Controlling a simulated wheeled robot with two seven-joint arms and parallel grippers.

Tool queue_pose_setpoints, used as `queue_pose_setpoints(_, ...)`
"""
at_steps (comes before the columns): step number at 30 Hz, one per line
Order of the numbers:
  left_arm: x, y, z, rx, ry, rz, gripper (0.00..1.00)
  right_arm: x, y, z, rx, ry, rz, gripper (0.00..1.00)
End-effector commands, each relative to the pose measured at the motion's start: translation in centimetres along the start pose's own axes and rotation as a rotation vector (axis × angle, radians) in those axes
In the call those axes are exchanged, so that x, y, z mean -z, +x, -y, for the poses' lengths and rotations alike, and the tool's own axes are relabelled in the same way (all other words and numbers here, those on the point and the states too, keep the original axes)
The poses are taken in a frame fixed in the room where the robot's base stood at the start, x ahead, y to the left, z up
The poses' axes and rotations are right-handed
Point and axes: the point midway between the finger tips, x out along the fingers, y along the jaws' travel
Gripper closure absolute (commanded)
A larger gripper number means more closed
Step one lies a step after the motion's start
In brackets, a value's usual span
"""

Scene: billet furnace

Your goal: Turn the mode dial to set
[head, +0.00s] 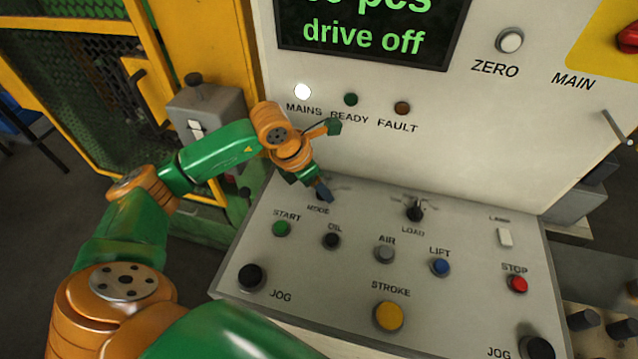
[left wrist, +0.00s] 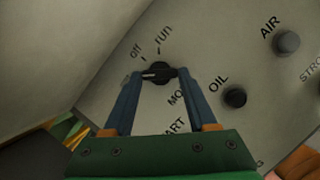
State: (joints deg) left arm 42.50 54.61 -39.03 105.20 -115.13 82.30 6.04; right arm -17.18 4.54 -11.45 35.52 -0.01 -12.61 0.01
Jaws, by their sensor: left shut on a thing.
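The black mode dial (left wrist: 158,73) sits on the sloped grey panel, between the two blue fingers of my left gripper (left wrist: 159,75) in the left wrist view. The fingers are shut on its knob from both sides. The dial's white pointer line points left, toward a faint label half hidden beside the left finger; I cannot read it. The "off" and "run" labels show above the dial. In the head view my left gripper (head: 325,192) reaches down onto the panel just above the "MODE" label and mostly hides the dial. My right gripper is not in view.
The panel (head: 340,275) carries a green start button (head: 282,228), a black oil button (head: 331,240), a grey air button (head: 385,253) and a load switch (head: 414,211) near the dial. An upright cabinet face with a display (head: 370,30) rises behind.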

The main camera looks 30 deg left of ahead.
Motion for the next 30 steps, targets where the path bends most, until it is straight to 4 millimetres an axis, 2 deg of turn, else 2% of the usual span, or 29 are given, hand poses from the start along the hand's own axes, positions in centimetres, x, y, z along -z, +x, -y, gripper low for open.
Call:
queue_pose_setpoints(3,0.0,0.0,0.0,0.0,-0.002,0.0,0.98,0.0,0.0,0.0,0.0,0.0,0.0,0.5)
queue_pose_setpoints(4,0.0,0.0,0.0,0.0,-0.002,0.0,0.37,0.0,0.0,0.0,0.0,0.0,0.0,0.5)
queue_pose_setpoints(6,0.0,0.0,0.0,0.0,-0.002,0.0,0.18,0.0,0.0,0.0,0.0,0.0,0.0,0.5)
queue_pose_setpoints(7,0.0,0.0,0.0,0.0,-0.001,0.0,0.12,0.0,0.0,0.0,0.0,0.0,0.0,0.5)
queue_pose_setpoints(17,0.0,-0.5,0.0,0.0,0.0,0.003,0.12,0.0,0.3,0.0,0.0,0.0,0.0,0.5)
queue_pose_setpoints(24,0.0,-5.3,-0.1,-0.004,0.0,0.005,0.12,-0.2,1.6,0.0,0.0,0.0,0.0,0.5)
queue_pose_setpoints(30,0.0,-7.1,0.0,-0.001,0.0,0.001,0.12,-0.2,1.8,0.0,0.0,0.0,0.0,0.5)
